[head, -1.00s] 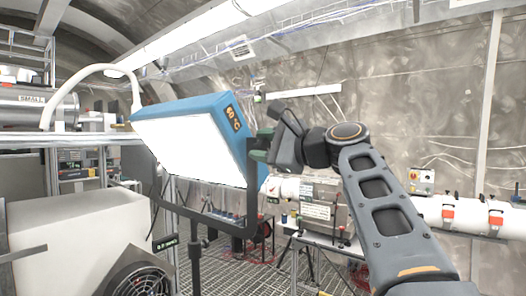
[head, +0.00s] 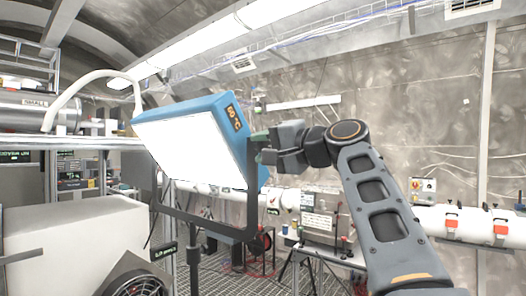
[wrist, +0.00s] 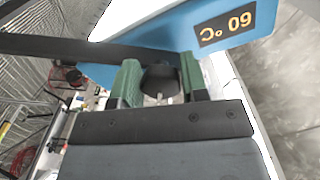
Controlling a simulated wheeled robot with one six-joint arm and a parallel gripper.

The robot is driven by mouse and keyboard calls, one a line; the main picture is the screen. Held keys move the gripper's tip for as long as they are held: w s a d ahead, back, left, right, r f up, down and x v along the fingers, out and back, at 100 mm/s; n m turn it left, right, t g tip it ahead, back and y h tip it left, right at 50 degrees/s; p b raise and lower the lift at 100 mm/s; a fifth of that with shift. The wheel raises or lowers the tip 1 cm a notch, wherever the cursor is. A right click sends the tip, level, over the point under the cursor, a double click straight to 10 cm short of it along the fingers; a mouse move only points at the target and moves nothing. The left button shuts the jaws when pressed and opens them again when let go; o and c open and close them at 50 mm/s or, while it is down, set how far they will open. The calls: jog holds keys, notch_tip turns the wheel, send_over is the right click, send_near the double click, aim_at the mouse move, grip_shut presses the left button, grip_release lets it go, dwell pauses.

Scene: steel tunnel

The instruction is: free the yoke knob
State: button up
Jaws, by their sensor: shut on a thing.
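A blue lamp panel (head: 190,118) with a bright white face hangs tilted in a dark yoke (head: 253,200) on a stand. Its side, marked "60 °C", also shows in the wrist view (wrist: 225,32). My gripper (head: 262,148) is at the right side of the yoke, near the top of its arm. In the wrist view its green fingers (wrist: 160,82) are shut on the dark round yoke knob (wrist: 158,78), one finger on each side. The yoke arm (wrist: 70,47) runs behind the knob. In the head view the fingers hide the knob.
A pale box (head: 75,235) and a fan (head: 138,283) stand at the lower left. A table with equipment (head: 318,225) and a white pipe (head: 470,222) lie behind my arm. Metal grating (head: 225,280) covers the floor.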

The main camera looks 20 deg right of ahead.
jog(key=shift+f+n, duration=0.15)
jog(key=shift+n, duration=0.45)
jog(key=o, duration=0.9)
jog(key=b+v, duration=0.2)
jog(key=v, duration=1.1)
jog(key=shift+s+d+b, duration=0.25)
jog(key=shift+s+b, duration=0.1)
